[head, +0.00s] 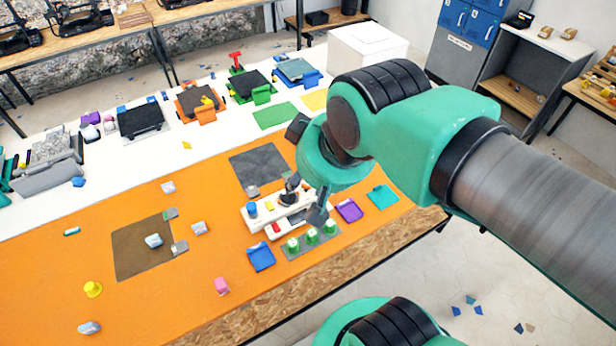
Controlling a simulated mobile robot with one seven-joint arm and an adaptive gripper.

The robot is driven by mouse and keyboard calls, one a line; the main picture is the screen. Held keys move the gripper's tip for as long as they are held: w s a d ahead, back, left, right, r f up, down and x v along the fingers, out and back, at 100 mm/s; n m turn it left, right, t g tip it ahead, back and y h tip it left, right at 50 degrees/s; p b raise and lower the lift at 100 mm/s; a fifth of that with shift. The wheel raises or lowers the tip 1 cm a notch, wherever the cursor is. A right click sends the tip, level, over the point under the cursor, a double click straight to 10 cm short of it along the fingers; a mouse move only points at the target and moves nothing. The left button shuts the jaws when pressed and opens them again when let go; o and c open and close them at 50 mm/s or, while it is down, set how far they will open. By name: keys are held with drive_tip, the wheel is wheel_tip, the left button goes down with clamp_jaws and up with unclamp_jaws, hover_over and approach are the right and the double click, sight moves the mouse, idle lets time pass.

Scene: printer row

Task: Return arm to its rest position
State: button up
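My green and black arm (410,130) reaches in from the right and bends down over the orange table section. My gripper (304,202) points down above a white block-like holder (258,222) with blue and red parts. Its two dark fingers stand apart, and I see nothing held between them. The gripper hides part of the holder, and I cannot tell if the fingers touch it.
Green-and-white pieces stand on a grey plate (296,254) close to the gripper. Blue (261,257), purple (349,210) and teal (383,197) trays lie around. Printers, including an orange one (197,100), line the back. A white box (367,48) stands behind the arm.

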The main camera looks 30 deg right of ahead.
idle(0.3)
wheel_tip(320, 180, down, 8)
drive_tip(key=b, duration=0.7)
drive_tip(key=shift+b, duration=0.4)
